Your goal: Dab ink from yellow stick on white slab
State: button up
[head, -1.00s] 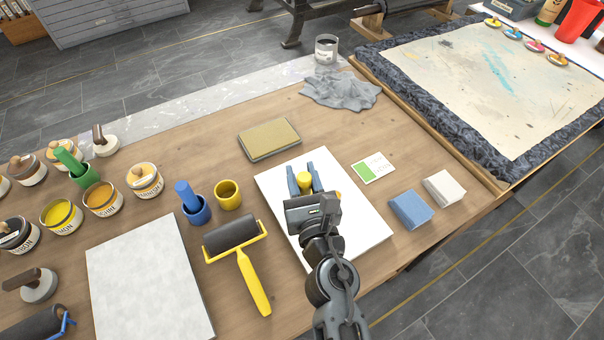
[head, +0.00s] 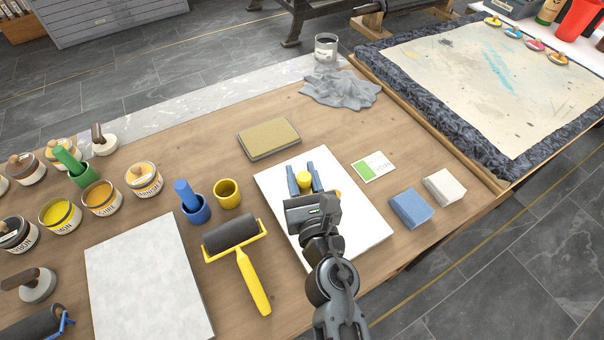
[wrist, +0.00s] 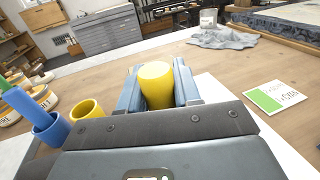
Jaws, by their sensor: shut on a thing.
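My gripper (head: 304,180) is shut on the yellow stick (head: 304,180), whose round top shows between the two blue-grey fingers. In the wrist view the yellow stick (wrist: 157,84) stands roughly upright between the fingers, and its lower end is hidden. My gripper is over the white slab (head: 362,232); whether the stick's lower end touches the slab cannot be seen. The slab's edge also shows in the wrist view (wrist: 213,90). The yellow cup (head: 228,195) stands left of the slab and looks empty.
A roller with a yellow handle (head: 252,283) lies left of the slab. A blue cup with a blue stick (head: 190,202) stands farther left. A tan pad (head: 269,138) is behind. A green-and-white card (head: 373,167), a blue block (head: 410,208) and a white block (head: 444,187) are on the right.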

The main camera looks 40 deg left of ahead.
jog(key=shift+f+b, duration=0.45)
dwell(1.3)
jog(key=shift+r, duration=0.1)
notch_tip(320, 180, up, 7)
jog(key=p, duration=0.6)
dwell(0.6)
